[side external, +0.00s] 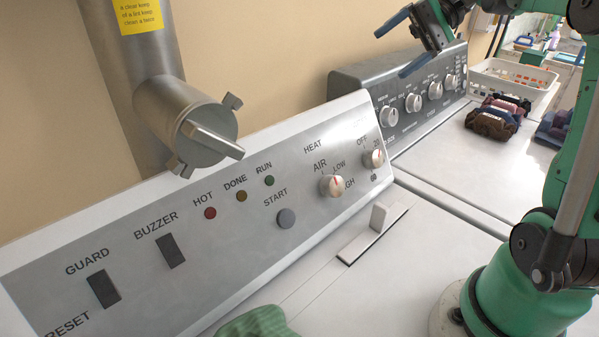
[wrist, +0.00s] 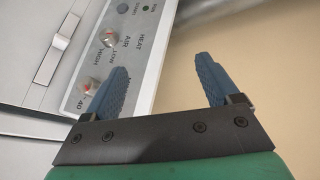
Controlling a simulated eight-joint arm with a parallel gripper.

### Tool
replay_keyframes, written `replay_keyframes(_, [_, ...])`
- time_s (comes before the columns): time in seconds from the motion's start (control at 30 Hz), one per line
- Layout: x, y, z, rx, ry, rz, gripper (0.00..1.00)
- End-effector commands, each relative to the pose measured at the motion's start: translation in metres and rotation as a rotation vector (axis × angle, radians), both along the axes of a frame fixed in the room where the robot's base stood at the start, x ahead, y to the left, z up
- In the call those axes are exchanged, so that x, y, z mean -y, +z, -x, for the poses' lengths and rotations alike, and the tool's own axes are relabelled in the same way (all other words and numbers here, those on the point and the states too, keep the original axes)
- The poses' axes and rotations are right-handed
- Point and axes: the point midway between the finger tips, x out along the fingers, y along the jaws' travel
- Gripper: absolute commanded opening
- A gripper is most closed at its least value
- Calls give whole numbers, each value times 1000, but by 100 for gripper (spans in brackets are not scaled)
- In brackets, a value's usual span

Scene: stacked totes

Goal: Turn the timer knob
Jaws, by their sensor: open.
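The timer knob (side external: 374,158) is a small silver knob with a red mark near the right end of the light grey control panel (side external: 120,240), beside the OFF and 20 labels. In the wrist view the timer knob (wrist: 88,87) is at the left, near a 40 label and left of the left finger. My gripper (side external: 405,42) has blue fingers spread wide, up above the panel's right end and apart from the knob. In the wrist view my gripper (wrist: 161,67) is empty, with the panel's edge and tan wall between its fingers.
The heat knob (side external: 332,186) sits left of the timer knob. A steel pipe with a lever valve (side external: 205,140) stands at the left. A dark panel with several knobs (side external: 430,92), folded cloths (side external: 492,122) and a white basket (side external: 512,82) are behind. The white top is mostly clear.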

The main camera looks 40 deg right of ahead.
Motion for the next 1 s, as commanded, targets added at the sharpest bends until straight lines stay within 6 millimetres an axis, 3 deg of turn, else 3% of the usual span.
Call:
replay_keyframes(0.13, [0, -2, 0, 7, -1, 6, 82])
replay_keyframes(0.23, [-1, -17, -1, 86, -9, 80, 82])
replay_keyframes(0.37, [-2, -63, 2, 319, -8, 348, 82])
replay_keyframes(0.5, [-3, -115, 18, 554, 62, 739, 82])
replay_keyframes(0.6, [-4, -140, 32, 652, 136, 975, 82])
replay_keyframes(0.77, [-4, -157, 44, 713, 217, 1170, 82])
replay_keyframes(1.0, [-4, -167, 34, 720, 229, 1187, 82])
